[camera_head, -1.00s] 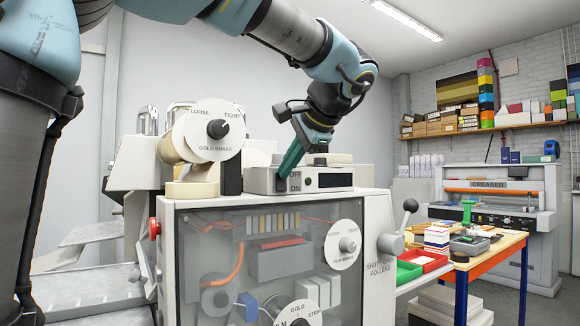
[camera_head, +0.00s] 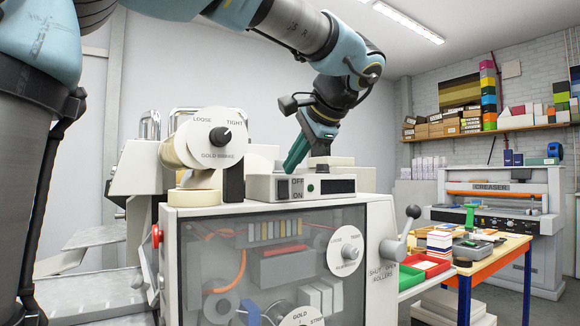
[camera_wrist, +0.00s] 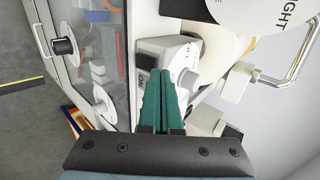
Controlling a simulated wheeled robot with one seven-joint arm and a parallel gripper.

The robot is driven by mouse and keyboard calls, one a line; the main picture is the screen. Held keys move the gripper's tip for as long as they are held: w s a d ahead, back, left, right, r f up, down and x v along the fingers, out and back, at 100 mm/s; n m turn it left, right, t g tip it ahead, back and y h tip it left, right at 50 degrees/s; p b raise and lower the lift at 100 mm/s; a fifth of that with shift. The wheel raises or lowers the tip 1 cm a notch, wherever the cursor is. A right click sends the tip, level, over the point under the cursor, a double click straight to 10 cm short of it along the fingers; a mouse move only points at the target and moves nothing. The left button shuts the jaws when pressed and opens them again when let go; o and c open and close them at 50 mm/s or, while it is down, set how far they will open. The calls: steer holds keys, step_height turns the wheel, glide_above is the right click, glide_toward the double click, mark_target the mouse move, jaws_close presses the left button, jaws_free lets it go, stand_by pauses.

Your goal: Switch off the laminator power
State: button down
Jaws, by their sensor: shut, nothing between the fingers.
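The laminator (camera_head: 345,208) fills the middle of the head view, with a pale control box on its top (camera_head: 332,196). The box carries a dark power switch (camera_head: 283,188) beside the words OFF and ON, a small green indicator and a dark display. I cannot tell which way the switch is tipped. My gripper (camera_head: 288,170) has green fingers, shut and empty, pointing down just above the box's top edge by the switch. In the wrist view the fingertips (camera_wrist: 160,73) are close to the dark switch (camera_wrist: 147,60); contact is unclear.
Left of the box stand the gold brake dial (camera_head: 217,137) and rolls. A lever with a black knob (camera_head: 412,212) sticks out at the laminator's right. A table (camera_head: 495,258) with trays and a creaser (camera_head: 500,189) stand further right.

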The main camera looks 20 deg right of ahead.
steer(key=b+v, duration=0.1)
steer(key=v, duration=0.8)
steer(key=shift+s+r, duration=0.2)
steer(key=shift+r, duration=0.05)
